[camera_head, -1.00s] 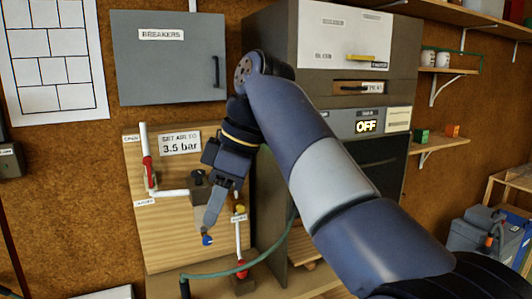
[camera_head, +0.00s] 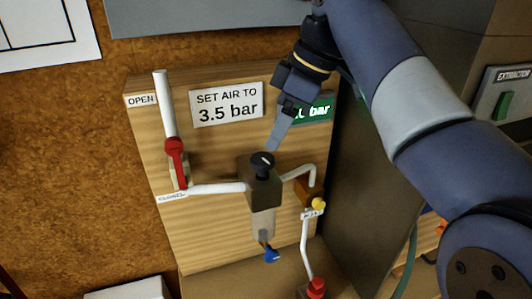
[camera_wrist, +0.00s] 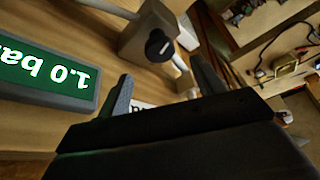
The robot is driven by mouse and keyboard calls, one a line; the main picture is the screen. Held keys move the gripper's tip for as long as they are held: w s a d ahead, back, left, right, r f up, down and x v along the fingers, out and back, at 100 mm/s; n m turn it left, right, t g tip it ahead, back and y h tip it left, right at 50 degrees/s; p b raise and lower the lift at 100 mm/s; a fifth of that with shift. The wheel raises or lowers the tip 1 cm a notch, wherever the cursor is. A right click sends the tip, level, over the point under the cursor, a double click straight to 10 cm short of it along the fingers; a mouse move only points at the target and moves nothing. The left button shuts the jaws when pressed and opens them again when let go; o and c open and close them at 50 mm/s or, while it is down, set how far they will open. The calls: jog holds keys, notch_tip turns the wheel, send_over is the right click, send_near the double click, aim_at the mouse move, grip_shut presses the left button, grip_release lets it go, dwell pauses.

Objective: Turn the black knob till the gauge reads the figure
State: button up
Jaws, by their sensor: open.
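The black knob (camera_head: 262,163) sits on top of a dark regulator block (camera_head: 262,190) on the wooden board. It also shows in the wrist view (camera_wrist: 158,45), beyond my fingers. The sign (camera_head: 227,105) reads "SET AIR TO 3.5 bar". The green gauge display (camera_head: 321,109) is partly hidden by my gripper in the head view. In the wrist view the gauge (camera_wrist: 42,72) appears upside down and reads 1.0, with its unit cut off. My gripper (camera_head: 274,146) is just above the knob in the picture, empty. Its two fingers (camera_wrist: 163,88) are spread apart. I cannot tell whether they touch the knob.
A red-handled valve (camera_head: 176,160) stands on the white pipe left of the knob. A yellow knob (camera_head: 319,205), a blue fitting (camera_head: 271,255) and a red fitting (camera_head: 316,288) are below. A grey cabinet side rises close on the right of the board.

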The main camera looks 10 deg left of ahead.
aim_at(263, 158)
jog(key=x, duration=0.6)
jog(key=shift+a+f, duration=0.2)
jog(key=shift+f, duration=0.15)
jog(key=shift+c, duration=0.2)
jog(key=c, duration=0.9)
